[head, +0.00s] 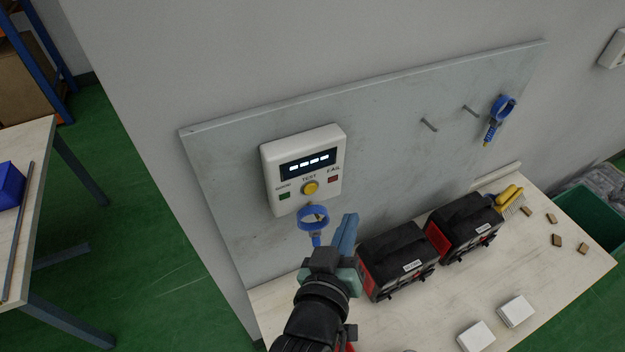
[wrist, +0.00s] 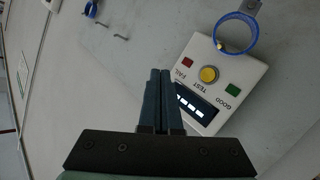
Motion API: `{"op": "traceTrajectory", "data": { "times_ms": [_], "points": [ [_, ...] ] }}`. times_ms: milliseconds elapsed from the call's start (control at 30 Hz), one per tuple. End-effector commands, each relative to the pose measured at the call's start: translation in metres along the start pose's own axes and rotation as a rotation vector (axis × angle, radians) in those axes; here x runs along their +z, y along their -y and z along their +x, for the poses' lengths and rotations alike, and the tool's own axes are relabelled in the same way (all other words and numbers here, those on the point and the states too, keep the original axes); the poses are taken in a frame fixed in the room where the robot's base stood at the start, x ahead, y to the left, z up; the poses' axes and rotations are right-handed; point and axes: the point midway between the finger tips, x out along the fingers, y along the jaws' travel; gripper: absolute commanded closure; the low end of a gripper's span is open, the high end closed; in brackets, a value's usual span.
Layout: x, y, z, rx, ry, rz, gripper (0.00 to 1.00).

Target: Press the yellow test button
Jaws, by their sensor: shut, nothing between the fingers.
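The yellow test button (head: 310,187) is on the lower middle of a white tester box (head: 334,140) fixed to a grey back panel. The box has a dark display with lit dashes, a green GOOD square and a red FAIL square. In the wrist view the button (wrist: 208,74) shows clear to the right of my fingertips, with the tester (wrist: 241,83) upside down. My gripper (head: 348,222) is shut and empty. In the head view it is below and right of the button, apart from it. The gap in depth is hard to tell.
A blue ring strap (head: 313,218) hangs just under the tester, beside my gripper. Another blue strap (head: 501,108) hangs at the panel's right, near two bare pegs. Two black-and-red boxes (head: 397,261) (head: 464,227) stand on the bench right of my gripper. White blocks (head: 516,311) lie in front.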

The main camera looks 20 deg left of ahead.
Motion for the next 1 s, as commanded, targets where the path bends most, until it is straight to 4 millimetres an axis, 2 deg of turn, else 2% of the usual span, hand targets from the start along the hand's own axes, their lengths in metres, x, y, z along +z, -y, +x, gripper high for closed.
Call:
{"op": "traceTrajectory", "data": {
  "times_ms": [100,300,667,1000],
  "points": [
    [0.017,0.015,-0.008,-0.028,0.044,-0.021,1.0],
    [0.028,0.024,-0.011,-0.043,0.067,-0.035,1.0],
    [0.027,0.025,-0.009,-0.042,0.065,-0.034,1.0],
    [0.011,0.046,0.018,-0.041,0.06,-0.035,1.0]
  ]
}}
